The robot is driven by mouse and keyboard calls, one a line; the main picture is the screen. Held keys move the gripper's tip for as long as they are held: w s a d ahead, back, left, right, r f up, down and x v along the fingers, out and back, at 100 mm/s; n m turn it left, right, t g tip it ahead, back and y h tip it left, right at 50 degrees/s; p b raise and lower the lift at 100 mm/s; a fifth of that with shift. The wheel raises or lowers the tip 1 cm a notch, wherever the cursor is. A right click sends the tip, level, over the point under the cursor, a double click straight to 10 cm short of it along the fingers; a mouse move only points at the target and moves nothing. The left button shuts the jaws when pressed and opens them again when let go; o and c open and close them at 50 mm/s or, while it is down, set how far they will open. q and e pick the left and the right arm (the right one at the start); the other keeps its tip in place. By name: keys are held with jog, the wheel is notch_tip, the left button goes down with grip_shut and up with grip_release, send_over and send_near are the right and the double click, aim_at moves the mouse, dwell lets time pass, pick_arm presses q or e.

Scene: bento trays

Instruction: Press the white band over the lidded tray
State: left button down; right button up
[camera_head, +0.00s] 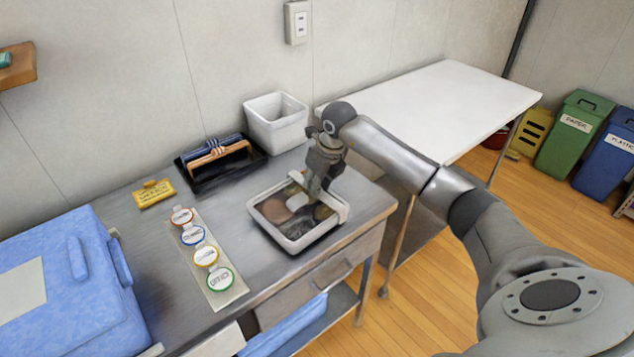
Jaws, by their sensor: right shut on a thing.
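The lidded tray (276,235) is a white rectangular tray near the front right edge of the steel worktop. Brown and pinkish contents show inside it, and the lid itself is hard to make out. The white band (336,204) lies across the right part of the tray, running from the back rim to the right corner. My right gripper (314,193) points down over the tray and is shut on the white band. The gripper hides the middle of the band, so I cannot tell how closely it touches the lid. My left gripper is out of view.
A white bin (277,140) and a black holder (205,180) with blue and tan bands stand behind the tray. A strip with several round labels (215,290) and a yellow block (153,193) lie left. A blue cooler (70,300) fills the left end.

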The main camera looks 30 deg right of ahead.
dwell(0.3)
jog(key=o, duration=1)
jog(key=shift+o, duration=0.2)
jog(key=o, duration=0.6)
jog(key=shift+c, duration=0.2)
jog(key=shift+r+p, duration=2.65)
jog(key=shift+r, duration=1.35)
